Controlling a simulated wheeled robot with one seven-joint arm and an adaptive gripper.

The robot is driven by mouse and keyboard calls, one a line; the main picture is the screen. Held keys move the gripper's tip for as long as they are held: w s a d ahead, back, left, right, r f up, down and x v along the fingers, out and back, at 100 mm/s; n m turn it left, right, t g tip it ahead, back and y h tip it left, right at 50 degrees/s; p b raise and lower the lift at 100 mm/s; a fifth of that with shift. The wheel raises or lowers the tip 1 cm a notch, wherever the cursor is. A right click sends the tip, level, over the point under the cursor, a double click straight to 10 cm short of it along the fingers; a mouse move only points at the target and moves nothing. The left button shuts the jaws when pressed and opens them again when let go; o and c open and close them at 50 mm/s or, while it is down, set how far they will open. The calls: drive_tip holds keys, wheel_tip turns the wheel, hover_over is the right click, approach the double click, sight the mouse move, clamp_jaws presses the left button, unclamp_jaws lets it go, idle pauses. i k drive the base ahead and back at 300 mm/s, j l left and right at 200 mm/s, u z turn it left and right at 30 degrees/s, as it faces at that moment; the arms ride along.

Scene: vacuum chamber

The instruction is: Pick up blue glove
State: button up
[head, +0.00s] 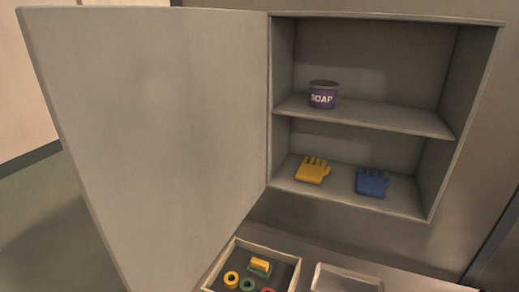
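The blue glove (372,182) lies on the bottom shelf of the open cabinet, on the right side, with its fingers toward the back. A yellow glove (312,170) lies to its left on the same shelf, with a gap between them. My gripper is not in view.
The cabinet door (150,130) is swung wide open to the left. A purple soap jar (322,95) stands on the upper shelf (385,118). Below the cabinet are a tray (292,275) with several small parts and a pale empty-looking tray (345,278).

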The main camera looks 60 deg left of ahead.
sight(372, 186)
drive_tip(key=k+j+u, duration=0.45)
drive_tip(key=j, duration=0.3)
drive_tip(key=j+u, duration=0.25)
drive_tip(key=j, duration=0.15)
drive_tip(key=k+j+u, duration=0.2)
drive_tip(key=j, duration=0.25)
drive_tip(key=j+u, duration=0.25)
drive_tip(key=j, duration=0.2)
